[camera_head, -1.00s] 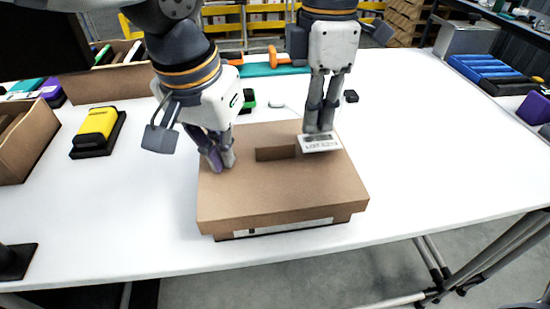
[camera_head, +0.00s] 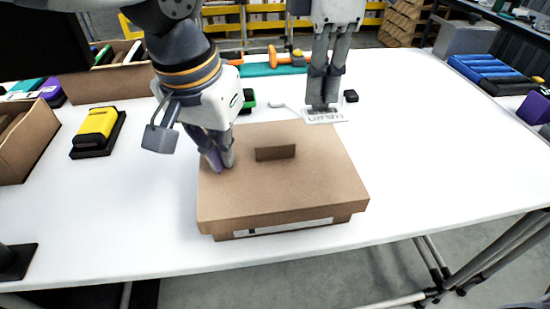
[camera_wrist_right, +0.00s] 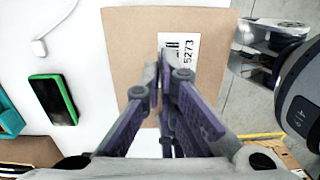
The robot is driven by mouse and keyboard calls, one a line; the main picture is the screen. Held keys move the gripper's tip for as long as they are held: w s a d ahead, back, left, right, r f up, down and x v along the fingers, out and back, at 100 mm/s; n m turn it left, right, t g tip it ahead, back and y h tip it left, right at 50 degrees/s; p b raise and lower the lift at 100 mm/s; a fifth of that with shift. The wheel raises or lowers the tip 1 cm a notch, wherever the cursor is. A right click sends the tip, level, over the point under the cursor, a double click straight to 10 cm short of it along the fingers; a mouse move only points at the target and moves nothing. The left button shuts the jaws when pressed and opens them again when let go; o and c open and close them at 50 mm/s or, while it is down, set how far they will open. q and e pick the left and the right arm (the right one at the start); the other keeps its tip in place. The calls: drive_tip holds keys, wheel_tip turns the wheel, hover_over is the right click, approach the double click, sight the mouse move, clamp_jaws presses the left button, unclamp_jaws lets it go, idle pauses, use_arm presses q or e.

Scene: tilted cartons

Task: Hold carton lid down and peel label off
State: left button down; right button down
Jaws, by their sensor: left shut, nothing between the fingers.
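The brown carton (camera_head: 285,190) stands near the table's front edge with its lid on. The white label (camera_head: 325,117), printed with dark characters, is off the lid and hangs at my right gripper's fingertips, behind the carton's back edge. My right gripper (camera_head: 321,107) is shut on it. In the right wrist view the label (camera_wrist_right: 187,48) shows a barcode and "5273" at the fingertips, with the carton (camera_wrist_right: 130,50) beyond. My left gripper (camera_head: 220,165) is shut and empty, its fingertips down at the left part of the lid, seemingly touching it.
A darker cardboard flap or slot (camera_head: 275,153) is at the lid's middle. A yellow-and-black item (camera_head: 97,132) lies left, beside an open box (camera_head: 25,140). A green-edged device (camera_head: 248,98) and a small black item (camera_head: 351,96) lie behind.

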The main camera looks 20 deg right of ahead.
use_arm(q)
drive_tip(key=shift+r, duration=3.5)
wheel_tip(320, 180, up, 12)
drive_tip(key=s+a, duration=0.1)
drive_tip(key=shift+s+a, duration=0.3)
drive_tip(key=shift+s, duration=0.1)
